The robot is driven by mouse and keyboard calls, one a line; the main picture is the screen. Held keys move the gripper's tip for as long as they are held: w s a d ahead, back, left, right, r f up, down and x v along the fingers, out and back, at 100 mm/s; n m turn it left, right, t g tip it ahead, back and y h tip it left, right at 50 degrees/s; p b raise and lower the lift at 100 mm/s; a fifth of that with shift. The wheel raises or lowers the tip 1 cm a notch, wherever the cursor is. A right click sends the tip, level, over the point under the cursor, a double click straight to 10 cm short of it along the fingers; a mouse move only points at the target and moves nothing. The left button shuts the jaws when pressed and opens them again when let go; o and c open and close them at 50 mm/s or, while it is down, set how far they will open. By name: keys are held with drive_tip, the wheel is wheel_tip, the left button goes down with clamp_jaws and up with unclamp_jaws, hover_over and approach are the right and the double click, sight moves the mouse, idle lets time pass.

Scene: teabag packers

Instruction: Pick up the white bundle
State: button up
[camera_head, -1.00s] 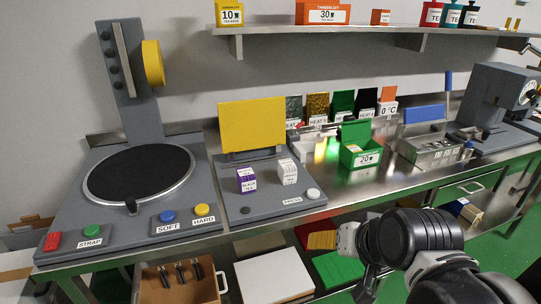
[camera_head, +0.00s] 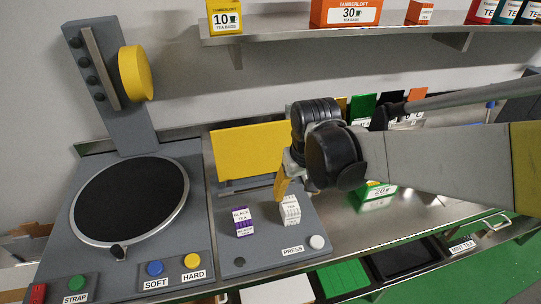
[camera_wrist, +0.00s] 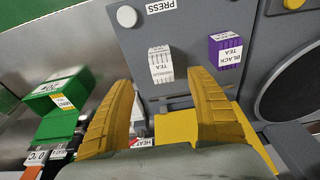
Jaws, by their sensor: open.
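The white bundle (camera_head: 290,210) stands on the grey press plate, a small white block with a printed tea label. In the wrist view the white bundle (camera_wrist: 160,64) stands beyond my fingertips, between their lines and apart from them. My gripper (camera_head: 283,187) is above and just behind the bundle in the head view, with one yellow finger visible there. In the wrist view both yellow fingers of my gripper (camera_wrist: 160,78) are spread apart with nothing between them.
A purple and white black tea bundle (camera_head: 241,221) stands left of the white one; it also shows in the wrist view (camera_wrist: 225,52). The yellow press flap (camera_head: 240,152) rises behind. A green box (camera_head: 380,190) is partly hidden by my arm. The PRESS button (camera_head: 317,242) is at front right.

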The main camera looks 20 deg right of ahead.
sight(290, 204)
drive_tip(key=w+g+p, duration=0.2)
drive_tip(key=w+p, duration=0.1)
drive_tip(key=p, duration=0.1)
drive_tip(key=shift+p, duration=0.4)
drive_tip(key=f+b, duration=0.1)
drive_tip(key=f, duration=0.2)
drive_tip(key=f+b, duration=0.1)
drive_tip(key=f, duration=0.3)
drive_tip(key=f+b, duration=0.1)
drive_tip(key=f, duration=0.3)
drive_tip(key=shift+w+a+f, duration=0.1)
drive_tip(key=shift+w+f, duration=0.05)
drive_tip(key=shift+w, duration=0.1)
drive_tip(key=c, duration=1.2)
